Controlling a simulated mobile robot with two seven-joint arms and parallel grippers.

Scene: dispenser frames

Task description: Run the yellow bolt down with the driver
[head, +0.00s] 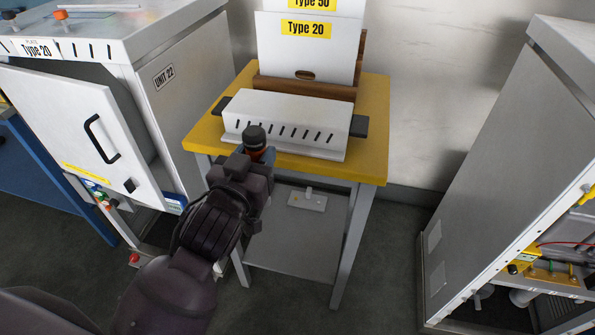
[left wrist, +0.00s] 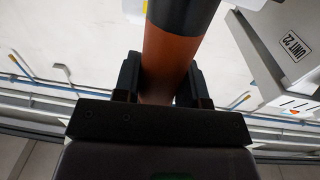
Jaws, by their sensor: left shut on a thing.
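My left gripper (head: 257,164) is shut on the driver (head: 255,137), whose black end and a bit of orange body show above the jaws in the head view. In the left wrist view, the jaws (left wrist: 160,85) close around the driver's orange shaft-like body (left wrist: 172,48), with a black section above it. The driver is held in front of the yellow table's near edge; its lower part is hidden by the gripper. I cannot pick out the yellow bolt for certain; small yellow parts (head: 517,266) show inside the open cabinet at the right. My right gripper is not in view.
A yellow-topped table (head: 370,150) carries a white slotted box (head: 290,118) and Type 20 panel (head: 305,50). Unit 22 (head: 185,105) stands left with its white door (head: 70,125) open. A grey cabinet (head: 500,150) stands right. Floor between table and right cabinet is clear.

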